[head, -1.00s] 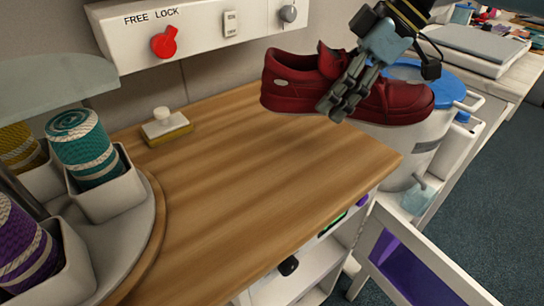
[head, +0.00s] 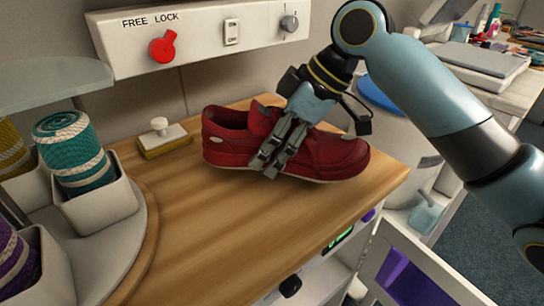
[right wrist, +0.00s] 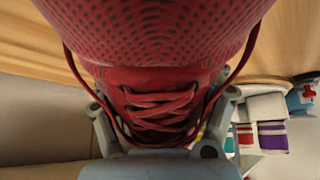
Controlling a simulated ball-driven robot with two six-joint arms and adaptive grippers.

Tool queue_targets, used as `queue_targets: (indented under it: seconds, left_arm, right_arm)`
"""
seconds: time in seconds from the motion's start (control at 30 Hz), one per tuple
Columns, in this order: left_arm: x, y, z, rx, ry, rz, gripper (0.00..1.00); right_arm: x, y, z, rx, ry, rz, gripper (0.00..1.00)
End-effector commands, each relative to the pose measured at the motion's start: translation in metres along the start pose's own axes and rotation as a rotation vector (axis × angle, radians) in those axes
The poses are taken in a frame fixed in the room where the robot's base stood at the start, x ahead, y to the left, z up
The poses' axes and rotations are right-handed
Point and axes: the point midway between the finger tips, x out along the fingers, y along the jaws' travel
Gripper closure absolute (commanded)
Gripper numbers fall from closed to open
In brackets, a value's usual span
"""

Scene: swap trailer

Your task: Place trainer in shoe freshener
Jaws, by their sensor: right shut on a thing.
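The dark red trainer (head: 335,153) is over the back right part of the wooden counter, sole down, toe to the right. I cannot tell whether its sole touches the wood. My right gripper (head: 272,158) is shut on it around the middle, from above. In the right wrist view the trainer's red upper (right wrist: 160,35) and laces fill the space between the fingers. A white cabinet under the counter, with an open door (head: 400,275) showing a purple inside and a lit green display (head: 343,239), may be the shoe freshener. My left gripper is not in view.
The wooden counter (head: 235,225) is clear in front of the trainer. A round rack (head: 120,235) with rolled yarn-like items stands at left. A small brush-like block (head: 163,139) lies by the wall. A blue-lidded white bin (head: 380,90) stands behind my right arm.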

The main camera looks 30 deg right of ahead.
Motion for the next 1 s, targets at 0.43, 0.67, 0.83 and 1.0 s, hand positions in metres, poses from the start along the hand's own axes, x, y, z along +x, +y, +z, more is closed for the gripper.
queue_targets:
  seconds: [0.43, 0.67, 0.83, 1.0]
  left_arm:
    - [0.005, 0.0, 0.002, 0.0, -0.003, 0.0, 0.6]
    - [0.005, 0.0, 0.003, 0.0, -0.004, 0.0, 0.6]
    - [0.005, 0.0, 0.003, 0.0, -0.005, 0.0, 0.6]
    - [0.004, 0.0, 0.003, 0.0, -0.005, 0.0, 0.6]
  right_arm:
    - [0.022, -0.001, 0.014, -0.001, 0.0, -0.001, 0.68]
    - [0.023, -0.001, 0.015, 0.0, -0.001, -0.001, 0.0]
    - [0.023, -0.001, 0.015, 0.0, -0.001, -0.001, 0.0]
    - [0.02, 0.0, 0.014, -0.001, -0.001, 0.0, 0.0]
